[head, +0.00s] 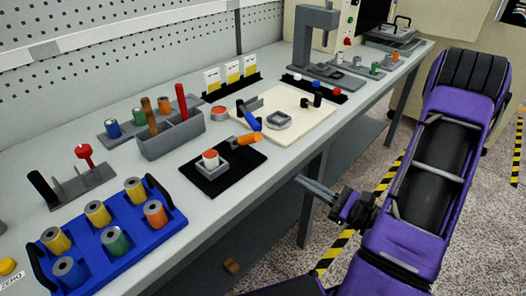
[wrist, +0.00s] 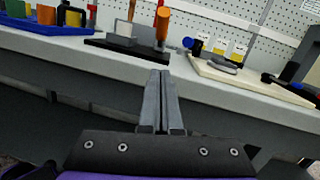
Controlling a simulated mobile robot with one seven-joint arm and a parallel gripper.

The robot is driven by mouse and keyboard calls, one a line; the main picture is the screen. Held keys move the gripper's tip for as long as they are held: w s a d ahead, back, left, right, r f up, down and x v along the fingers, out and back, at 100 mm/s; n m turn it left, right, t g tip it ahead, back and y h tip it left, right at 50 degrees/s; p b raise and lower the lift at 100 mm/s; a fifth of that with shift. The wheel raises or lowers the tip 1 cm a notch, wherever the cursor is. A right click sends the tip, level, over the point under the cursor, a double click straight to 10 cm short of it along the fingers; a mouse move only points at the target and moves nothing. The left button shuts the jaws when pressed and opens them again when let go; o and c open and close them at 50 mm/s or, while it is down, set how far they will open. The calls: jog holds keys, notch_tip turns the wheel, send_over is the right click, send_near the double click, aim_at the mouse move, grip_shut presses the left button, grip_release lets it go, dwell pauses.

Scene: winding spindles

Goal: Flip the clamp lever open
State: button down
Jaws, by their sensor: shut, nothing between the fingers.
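A black base plate (head: 215,186) on the bench holds a grey clamp body with a white and orange spool (head: 210,159) in it. A lever with an orange handle (head: 248,139) rises at its right back side. In the wrist view the orange handle (wrist: 163,24) stands nearly upright beyond the fingers. A second handle, blue (head: 250,122), is on the cream board (head: 312,132) further right. My gripper (head: 299,181) is shut and empty, in front of the bench edge and apart from both levers. Its closed fingers (wrist: 160,73) point toward the bench.
A blue tray (head: 125,252) of spools is at the near left. A grey tool block (head: 170,142) with upright handles stands behind the plate. The bench edge lies just beyond my fingers. A grey press (head: 316,40) stands at the far end.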

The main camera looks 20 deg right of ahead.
aim_at(272, 170)
jog(key=x, duration=1)
jog(key=shift+a, duration=0.1)
jog(key=shift+w+a+r, duration=0.25)
jog(key=shift+a+r, duration=0.05)
jog(key=shift+r, duration=0.25)
jog(key=shift+w+a+r, duration=0.25)
jog(key=shift+r, duration=0.3)
jog(key=shift+w+a+r, duration=0.3)
jog(key=shift+w+r, duration=0.05)
jog(key=shift+r, duration=0.2)
